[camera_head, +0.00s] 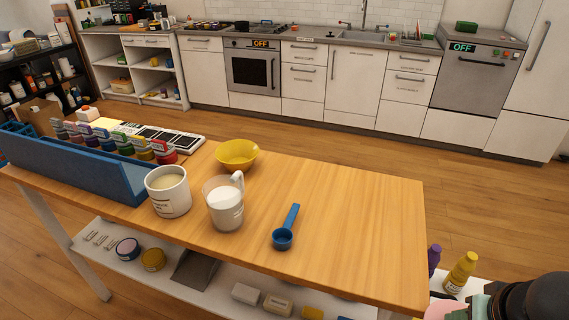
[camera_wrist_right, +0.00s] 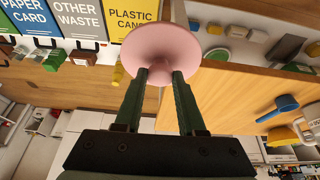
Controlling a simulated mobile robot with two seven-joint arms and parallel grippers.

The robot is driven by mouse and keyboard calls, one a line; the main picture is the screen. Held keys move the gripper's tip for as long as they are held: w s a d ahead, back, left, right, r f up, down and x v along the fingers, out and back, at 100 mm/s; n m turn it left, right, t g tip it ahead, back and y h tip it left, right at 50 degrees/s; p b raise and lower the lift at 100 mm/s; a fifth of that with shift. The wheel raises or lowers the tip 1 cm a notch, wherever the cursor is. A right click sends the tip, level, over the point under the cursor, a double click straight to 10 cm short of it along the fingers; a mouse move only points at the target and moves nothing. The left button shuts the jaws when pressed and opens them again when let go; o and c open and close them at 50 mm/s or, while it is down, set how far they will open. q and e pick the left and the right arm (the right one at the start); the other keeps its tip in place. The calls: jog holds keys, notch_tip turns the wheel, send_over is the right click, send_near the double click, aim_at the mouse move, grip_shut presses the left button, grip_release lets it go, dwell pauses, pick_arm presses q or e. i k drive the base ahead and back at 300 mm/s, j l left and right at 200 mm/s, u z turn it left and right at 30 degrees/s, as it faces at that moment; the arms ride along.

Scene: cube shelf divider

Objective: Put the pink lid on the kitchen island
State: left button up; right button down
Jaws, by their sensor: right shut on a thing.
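The pink lid (camera_wrist_right: 166,45) is held by its knob between the green fingers of my right gripper (camera_wrist_right: 160,76) in the right wrist view. In the head view part of the pink lid (camera_head: 446,310) shows at the bottom right, cut by the frame edge, with my right gripper (camera_head: 480,306) beside it. The lid is off the right end of the wooden-topped kitchen island (camera_head: 345,235). The island top also shows in the right wrist view (camera_wrist_right: 235,95). My left gripper is not in view.
A blue measuring spoon (camera_head: 287,226), a cup of white contents (camera_head: 225,205), a white mug (camera_head: 168,193) and a yellow bowl (camera_head: 237,154) stand on the island. Its right part is clear. Purple and yellow bottles (camera_head: 461,272) stand beyond its right end.

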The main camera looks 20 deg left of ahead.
aim_at(363, 194)
jog(key=i+j, duration=0.35)
jog(key=i+j+z, duration=0.15)
jog(key=i+j, duration=0.15)
jog(key=j, duration=0.25)
